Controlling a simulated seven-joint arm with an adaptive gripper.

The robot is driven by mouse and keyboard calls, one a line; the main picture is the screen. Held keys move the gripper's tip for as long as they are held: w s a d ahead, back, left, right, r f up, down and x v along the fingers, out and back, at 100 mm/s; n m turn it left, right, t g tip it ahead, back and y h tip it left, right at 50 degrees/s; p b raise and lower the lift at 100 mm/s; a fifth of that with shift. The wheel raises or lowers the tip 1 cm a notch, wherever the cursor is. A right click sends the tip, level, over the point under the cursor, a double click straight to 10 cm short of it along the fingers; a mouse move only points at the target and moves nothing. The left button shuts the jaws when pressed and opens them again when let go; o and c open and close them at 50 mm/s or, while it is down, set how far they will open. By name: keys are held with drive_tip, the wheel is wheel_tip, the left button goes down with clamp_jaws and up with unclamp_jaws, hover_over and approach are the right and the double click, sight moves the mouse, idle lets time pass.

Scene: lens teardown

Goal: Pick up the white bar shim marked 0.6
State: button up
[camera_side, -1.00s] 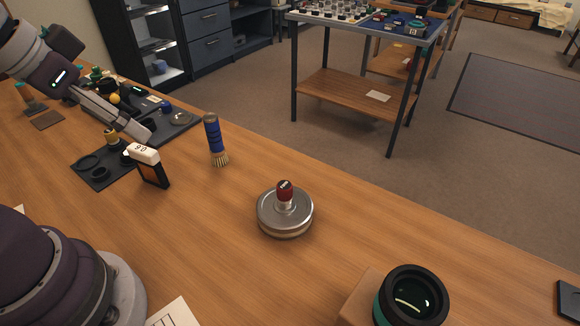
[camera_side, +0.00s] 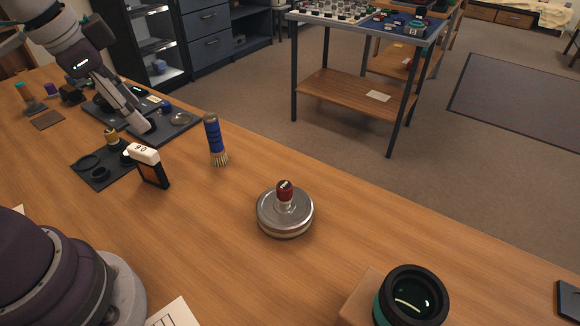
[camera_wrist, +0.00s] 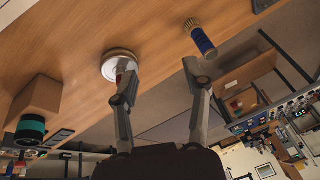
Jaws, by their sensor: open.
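The white bar shim (camera_side: 143,153) lies across the top of a small upright dark block with an orange-brown face (camera_side: 153,174) in the side view. Its dark marking appears upside down and is small. My gripper (camera_side: 141,124) hangs just behind and above the shim in that view, over the dark tray, and does not touch the shim. In the wrist view my gripper's two fingers (camera_wrist: 158,72) are spread with nothing between them. The shim is not seen in the wrist view.
A blue-handled brush (camera_side: 214,138) stands right of the shim. A round metal tin with a red knob (camera_side: 285,222) sits mid-table. A dark mat with rings (camera_side: 97,178) lies left of the shim, and a dark tray (camera_side: 180,131) behind. The table between tin and shim is clear.

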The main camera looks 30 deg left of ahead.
drive_tip(key=w+a+f+m+g, duration=0.2)
drive_tip(key=w+a+f+m, duration=0.15)
drive_tip(key=a+m, duration=0.25)
drive_tip(key=m+g, duration=0.2)
drive_tip(key=m, duration=0.3)
approach(149, 167)
drive_tip(key=shift+w+a+f, duration=0.3)
drive_tip(key=shift+w+a, duration=0.15)
drive_tip(key=shift+a, duration=0.1)
drive_tip(key=f, duration=1)
drive_tip(key=shift+s+a+f, duration=0.2)
drive_tip(key=shift+a+f, duration=0.1)
clamp_jaws()
